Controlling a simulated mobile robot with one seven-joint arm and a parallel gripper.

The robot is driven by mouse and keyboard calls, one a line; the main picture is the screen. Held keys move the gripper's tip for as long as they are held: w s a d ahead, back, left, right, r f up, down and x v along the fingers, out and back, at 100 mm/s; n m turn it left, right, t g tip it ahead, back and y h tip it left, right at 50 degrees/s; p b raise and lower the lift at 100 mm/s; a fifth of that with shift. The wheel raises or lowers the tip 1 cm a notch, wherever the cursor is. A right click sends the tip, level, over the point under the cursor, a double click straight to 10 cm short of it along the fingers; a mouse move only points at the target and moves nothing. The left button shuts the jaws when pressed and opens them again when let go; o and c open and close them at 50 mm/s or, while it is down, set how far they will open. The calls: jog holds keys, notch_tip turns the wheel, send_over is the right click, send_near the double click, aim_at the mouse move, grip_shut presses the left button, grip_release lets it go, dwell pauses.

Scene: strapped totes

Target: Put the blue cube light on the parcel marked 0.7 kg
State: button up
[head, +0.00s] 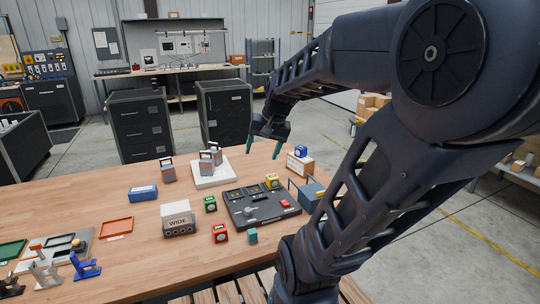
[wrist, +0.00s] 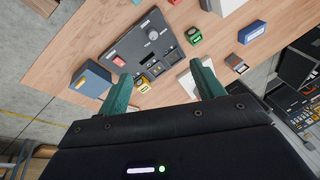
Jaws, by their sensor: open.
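A blue cube light (head: 300,151) with a pale face sits on top of a brown cardboard parcel (head: 300,165) at the table's far right in the head view. The parcel has a white label too small to read, so I cannot tell whether it is marked 0.7 kg. My gripper (head: 263,149) is open and empty, pointing down near the far table edge, to the left of the cube light and apart from it. In the wrist view my gripper's teal fingers (wrist: 160,74) are spread; neither the blue cube light nor the parcel can be made out there.
A dark control panel (head: 262,207) lies mid-table, with a yellow cube light (head: 272,181) at its far edge. A blue-grey tote (head: 312,196) stands right of it. Green (head: 210,204) and red (head: 220,233) cube lights stand left. A white pad (head: 211,174) holds grey weights.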

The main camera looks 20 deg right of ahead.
jog(key=shift+s+r+n+t+h, duration=0.15)
jog(key=shift+s+n+t+h, duration=0.3)
jog(key=shift+s+n, duration=0.8)
jog(key=shift+s+r+n+t+h, duration=0.15)
jog(key=shift+s+n+h, duration=0.6)
jog(key=shift+s, duration=0.85)
